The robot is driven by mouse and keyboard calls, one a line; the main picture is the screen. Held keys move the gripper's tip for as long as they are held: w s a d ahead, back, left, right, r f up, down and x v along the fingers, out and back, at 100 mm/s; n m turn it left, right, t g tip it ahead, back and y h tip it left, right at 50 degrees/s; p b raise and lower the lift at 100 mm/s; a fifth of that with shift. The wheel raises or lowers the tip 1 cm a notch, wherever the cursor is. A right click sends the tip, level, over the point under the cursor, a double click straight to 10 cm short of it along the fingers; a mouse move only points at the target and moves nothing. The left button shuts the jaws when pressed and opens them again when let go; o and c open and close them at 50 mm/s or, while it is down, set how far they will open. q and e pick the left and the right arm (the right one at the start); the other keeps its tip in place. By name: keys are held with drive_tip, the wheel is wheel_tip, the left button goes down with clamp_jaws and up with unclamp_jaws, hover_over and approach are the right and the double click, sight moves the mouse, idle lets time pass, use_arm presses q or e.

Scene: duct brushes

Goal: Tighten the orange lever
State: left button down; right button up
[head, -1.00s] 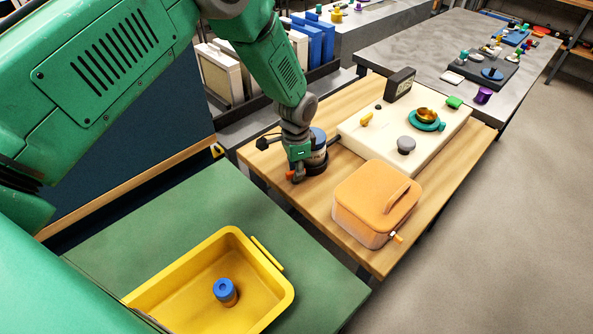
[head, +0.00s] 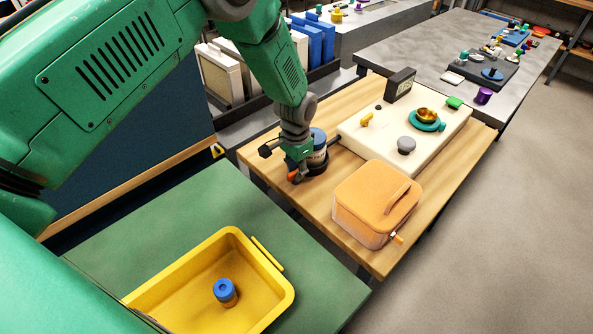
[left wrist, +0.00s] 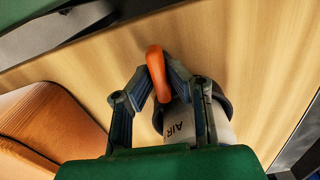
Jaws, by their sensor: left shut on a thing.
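The orange lever (head: 292,178) sits low on the side of a canister (head: 319,146) with a blue top and dark base, on the wooden table. In the left wrist view the orange lever (left wrist: 157,72) lies between the fingertips, and the canister (left wrist: 184,130), lettered "AIR", is partly hidden behind the fingers. My left gripper (left wrist: 156,78) is shut on the lever; in the head view it (head: 296,172) comes down beside the canister's front left side. My right gripper is not in view.
An orange lidded box (head: 375,205) stands close to the right of the canister. Behind is a cream panel (head: 365,143) with knobs. A yellow bin (head: 262,262) holding a blue-topped item (head: 225,292) sits on the green surface in front.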

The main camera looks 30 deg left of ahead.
sight(296, 170)
use_arm(q)
drive_tip(key=shift+w, duration=0.1)
drive_tip(key=c, duration=1.8)
unclamp_jaws()
drive_tip(key=shift+c, duration=0.2)
wheel_tip(296, 170, up, 12)
drive_tip(key=shift+f, duration=0.15)
